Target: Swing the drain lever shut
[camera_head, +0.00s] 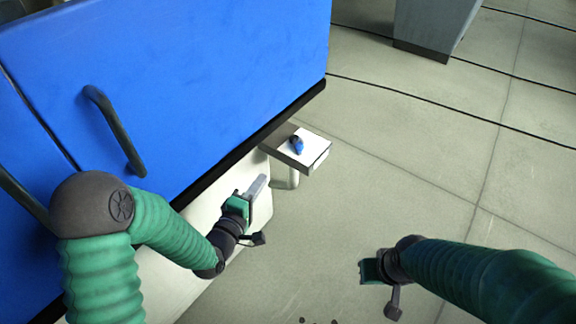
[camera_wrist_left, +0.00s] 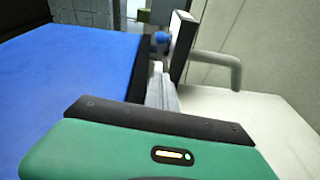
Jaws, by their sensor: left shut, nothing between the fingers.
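A small blue lever (camera_head: 297,146) sits on the white face of a box-like plate (camera_head: 312,152) that juts out from the machine's lower side. I take it for the drain lever. In the left wrist view the blue lever (camera_wrist_left: 161,38) shows small beside the edge-on plate (camera_wrist_left: 182,46), just beyond my fingertips. My left gripper (camera_head: 261,182) is shut and empty, a little below and left of the plate, apart from the lever in the head view. My right gripper (camera_head: 366,270) hangs over the floor at the lower right; its fingers are not clear.
A blue machine cabinet (camera_head: 200,80) with dark handles (camera_head: 118,132) fills the upper left, above a pale base. A bent pale pipe (camera_wrist_left: 222,68) comes out near the plate. A grey pedestal (camera_head: 432,25) stands far back. Dark cables (camera_head: 455,110) cross the open floor.

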